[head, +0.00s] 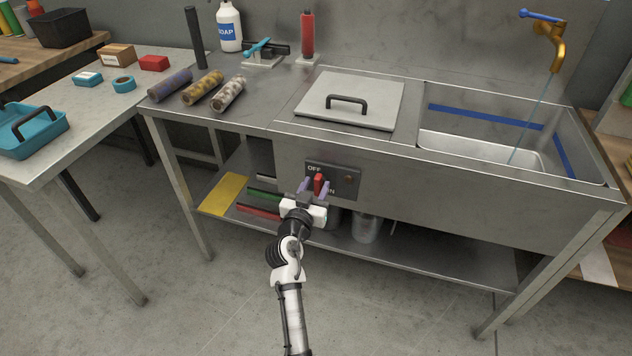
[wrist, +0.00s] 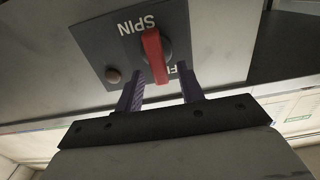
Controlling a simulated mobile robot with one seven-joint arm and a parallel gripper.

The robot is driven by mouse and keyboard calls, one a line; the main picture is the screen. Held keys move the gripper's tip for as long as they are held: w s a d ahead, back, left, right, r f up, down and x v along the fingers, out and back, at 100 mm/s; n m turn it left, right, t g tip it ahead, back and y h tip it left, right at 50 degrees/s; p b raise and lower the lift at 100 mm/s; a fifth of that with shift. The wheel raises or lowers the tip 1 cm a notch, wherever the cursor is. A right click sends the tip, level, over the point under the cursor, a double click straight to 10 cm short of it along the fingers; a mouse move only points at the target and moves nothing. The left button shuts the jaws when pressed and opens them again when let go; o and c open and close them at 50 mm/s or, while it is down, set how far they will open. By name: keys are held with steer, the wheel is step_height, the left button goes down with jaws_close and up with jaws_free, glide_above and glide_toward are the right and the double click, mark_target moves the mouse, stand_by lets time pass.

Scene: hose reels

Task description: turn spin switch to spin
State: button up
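The spin switch is a red lever (head: 319,182) on a dark grey plate (head: 344,171) on the front of the metal sink bench. OFF is printed at the plate's upper left, and SPIN, partly hidden, at its lower right. The wrist view is upside down; there the red lever (wrist: 154,55) lies between SPIN and the partly covered OFF, with one end near OFF. My gripper (head: 316,188) is open, its two purple fingers on either side of the lever. The fingers also show in the wrist view (wrist: 162,78); I cannot tell whether either touches the lever.
A small round brown button (head: 349,180) sits right of the lever on the plate. Above are a lidded compartment (head: 377,94) and a sink basin (head: 470,157). The lower shelf (head: 425,263) holds a metal can (head: 365,229) and coloured flat items. The floor in front is clear.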

steer(key=shift+w+d, duration=0.2)
steer(key=shift+w, duration=0.3)
jaws_close()
